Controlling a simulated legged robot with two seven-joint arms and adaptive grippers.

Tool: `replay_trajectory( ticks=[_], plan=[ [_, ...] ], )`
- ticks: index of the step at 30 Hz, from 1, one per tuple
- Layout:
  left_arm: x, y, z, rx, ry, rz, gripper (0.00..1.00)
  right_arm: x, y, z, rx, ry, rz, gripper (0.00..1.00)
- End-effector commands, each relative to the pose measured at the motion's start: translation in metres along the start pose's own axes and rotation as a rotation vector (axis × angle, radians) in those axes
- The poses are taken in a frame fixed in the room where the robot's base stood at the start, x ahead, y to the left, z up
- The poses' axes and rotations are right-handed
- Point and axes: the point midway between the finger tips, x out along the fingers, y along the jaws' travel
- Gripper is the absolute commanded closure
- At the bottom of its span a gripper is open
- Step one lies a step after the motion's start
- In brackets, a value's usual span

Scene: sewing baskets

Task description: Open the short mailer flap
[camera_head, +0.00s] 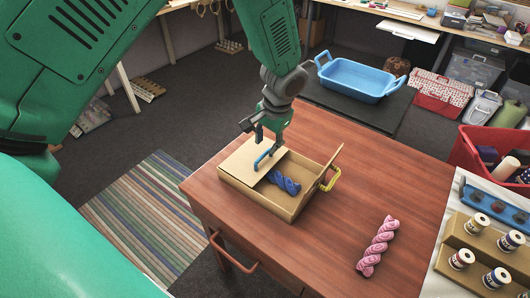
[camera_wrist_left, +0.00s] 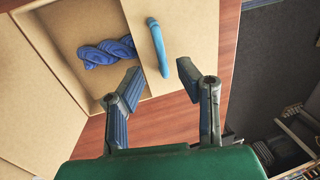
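A tan cardboard mailer (camera_head: 290,206) sits on the wooden table, partly open, with a twisted blue yarn skein (camera_head: 284,182) inside. A flap with a blue handle (camera_head: 265,158) covers its left part. At its right end, a narrower flap with a yellow handle (camera_head: 331,180) stands raised and tilted. My left gripper (camera_head: 264,146) is just above the blue handle. In the left wrist view, its fingers (camera_wrist_left: 160,72) are apart, with the blue handle's (camera_wrist_left: 157,46) lower end between the tips in the picture; contact cannot be told. My right gripper is not in view.
A pink twisted skein (camera_head: 378,246) lies on the wooden table (camera_head: 345,225) right of the mailer. A tray with spools (camera_head: 461,258) is at the right edge, near a red basket (camera_head: 476,152). A blue tub (camera_head: 357,78) stands behind. The table between mailer and pink skein is clear.

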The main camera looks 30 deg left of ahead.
Motion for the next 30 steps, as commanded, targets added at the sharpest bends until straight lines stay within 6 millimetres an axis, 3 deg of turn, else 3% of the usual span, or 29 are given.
replay_trajectory(
  ticks=[3,9,20,23,30],
  plan=[
    [0.022,0.0,0.001,-0.001,-0.001,0.0,0.69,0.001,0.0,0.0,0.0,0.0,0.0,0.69],
    [0.043,0.0,0.001,-0.001,0.001,0.0,0.69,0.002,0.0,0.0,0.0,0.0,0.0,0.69],
    [0.048,0.0,0.0,-0.001,0.002,0.0,0.69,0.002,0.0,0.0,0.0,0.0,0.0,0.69],
    [0.048,0.0,0.0,-0.001,0.002,0.0,1.0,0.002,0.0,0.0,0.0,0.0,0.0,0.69],
    [0.047,0.0,0.0,-0.002,0.002,0.003,1.0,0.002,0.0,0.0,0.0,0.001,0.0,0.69]
  ],
)
